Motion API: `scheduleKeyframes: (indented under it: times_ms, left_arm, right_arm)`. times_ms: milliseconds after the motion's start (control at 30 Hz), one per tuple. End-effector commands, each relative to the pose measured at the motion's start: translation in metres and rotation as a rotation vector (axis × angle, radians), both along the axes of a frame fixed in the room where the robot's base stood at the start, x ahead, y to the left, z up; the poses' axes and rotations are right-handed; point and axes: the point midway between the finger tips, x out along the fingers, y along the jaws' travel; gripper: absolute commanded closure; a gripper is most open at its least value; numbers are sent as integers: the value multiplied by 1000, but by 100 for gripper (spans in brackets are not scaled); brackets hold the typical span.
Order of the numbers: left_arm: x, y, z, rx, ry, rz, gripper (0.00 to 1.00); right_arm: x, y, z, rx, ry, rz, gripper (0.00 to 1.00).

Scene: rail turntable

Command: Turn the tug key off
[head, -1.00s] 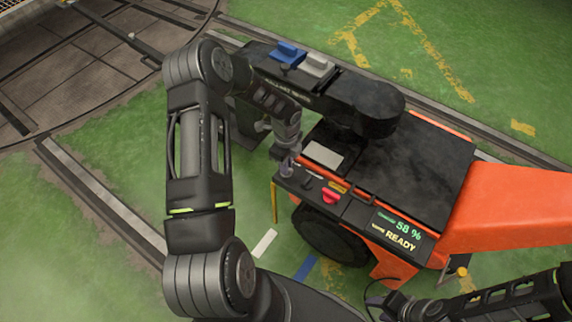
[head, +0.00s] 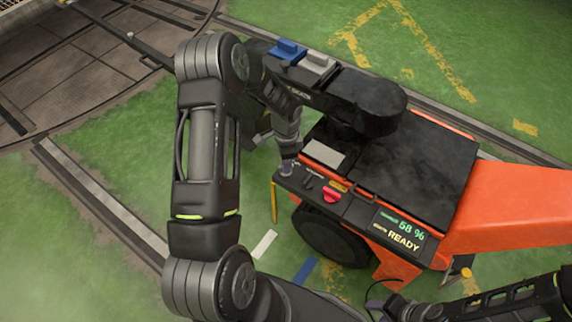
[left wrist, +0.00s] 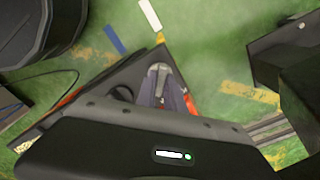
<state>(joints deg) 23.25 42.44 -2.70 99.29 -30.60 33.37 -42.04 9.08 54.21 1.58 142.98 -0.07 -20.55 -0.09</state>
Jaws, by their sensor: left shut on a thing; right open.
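The orange and black tug (head: 405,175) stands at the centre right. Its control panel (head: 350,212) has a red knob (head: 331,195) and a lit display (head: 399,229) reading 58 % and READY. My left gripper (head: 286,169) points down at the panel's far left corner and is shut on the tug key, which the fingers hide. The left wrist view shows the closed fingers (left wrist: 161,82) over the panel corner. My right gripper (head: 398,305) is low at the bottom right, beside the tug, partly cut off; it is open.
Rails (head: 100,200) and the turntable deck (head: 75,75) lie to the left. Green floor is clear at the lower left.

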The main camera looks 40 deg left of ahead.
Motion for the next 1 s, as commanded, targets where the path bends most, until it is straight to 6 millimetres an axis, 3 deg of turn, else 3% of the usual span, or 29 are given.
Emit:
scheduleKeyframes:
  times_ms: [600,1000]
  left_arm:
    - [1,0,0,0,-1,565,100]
    - [1,0,0,0,-2,753,100]
  right_arm:
    - [0,0,-12,0,0,-1,59]
    - [0,0,-14,0,0,-1,59]
